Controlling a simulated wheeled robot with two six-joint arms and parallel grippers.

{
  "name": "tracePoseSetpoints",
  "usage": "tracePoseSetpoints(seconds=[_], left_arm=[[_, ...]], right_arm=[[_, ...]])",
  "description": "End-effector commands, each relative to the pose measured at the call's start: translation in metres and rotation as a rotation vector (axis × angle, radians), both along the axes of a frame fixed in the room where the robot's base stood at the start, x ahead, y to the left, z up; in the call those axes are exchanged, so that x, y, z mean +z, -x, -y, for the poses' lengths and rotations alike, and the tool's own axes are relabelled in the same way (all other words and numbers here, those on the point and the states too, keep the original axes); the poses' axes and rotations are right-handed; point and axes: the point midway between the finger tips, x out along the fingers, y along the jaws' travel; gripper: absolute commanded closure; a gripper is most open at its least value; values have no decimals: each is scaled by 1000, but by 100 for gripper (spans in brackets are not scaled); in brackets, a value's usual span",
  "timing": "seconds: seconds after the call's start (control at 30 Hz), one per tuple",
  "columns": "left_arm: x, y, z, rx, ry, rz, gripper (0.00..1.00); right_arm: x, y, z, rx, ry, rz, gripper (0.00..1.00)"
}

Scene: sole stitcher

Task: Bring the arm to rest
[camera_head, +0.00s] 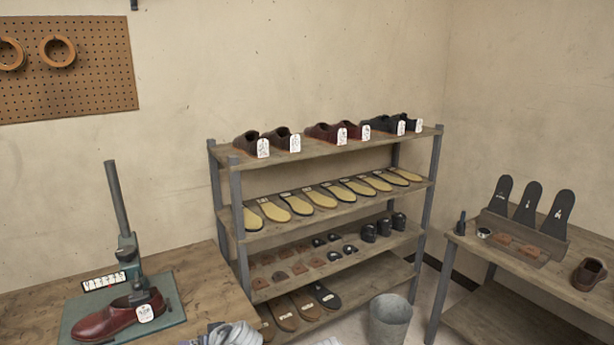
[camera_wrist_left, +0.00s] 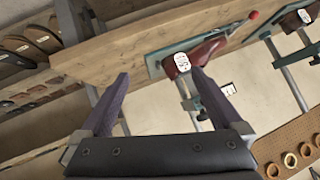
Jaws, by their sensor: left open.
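My left gripper (camera_wrist_left: 160,76) shows in the left wrist view with its two dark fingers spread apart. Nothing is between them. Beyond the fingers, in a tilted view, is the wooden workbench edge (camera_wrist_left: 130,45), with the dark red shoe (camera_wrist_left: 205,48) and its white tag on the bench. I cannot tell the exact distance from the fingers to the bench. In the head view a pale grey-white shape (camera_head: 236,334) is cut off at the bottom edge; I cannot tell what it is. My right gripper is not in either view.
The head view shows the bench (camera_head: 208,275) with a green stitching stand (camera_head: 128,250) over a dark red shoe (camera_head: 103,321). A shelf rack (camera_head: 234,245) holds shoes, soles and small parts. A grey bucket (camera_head: 390,320) stands before a right-hand table (camera_head: 575,291). A pegboard (camera_head: 95,80) hangs left.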

Motion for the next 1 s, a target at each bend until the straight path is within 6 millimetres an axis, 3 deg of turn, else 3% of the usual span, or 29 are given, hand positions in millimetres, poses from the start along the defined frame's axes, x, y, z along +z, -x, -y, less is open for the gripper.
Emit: tracePoseSetpoints(seconds=[0.03, 0.2, 0.3, 0.4, 0.6, 1.0], left_arm=[[-10, 16, 29, -60, 45, -123, 0], [-45, 76, 116, -323, 194, -524, 0], [-53, 107, 154, -475, 263, -689, 0], [-56, 131, 180, -593, 311, -798, 0], [-56, 150, 200, -697, 352, -882, 0], [-57, 150, 200, -698, 353, -882, 0]], right_arm=[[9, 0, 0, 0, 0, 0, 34], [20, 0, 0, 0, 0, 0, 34], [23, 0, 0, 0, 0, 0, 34], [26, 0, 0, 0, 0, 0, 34], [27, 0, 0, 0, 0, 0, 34], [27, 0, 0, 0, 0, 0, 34]])
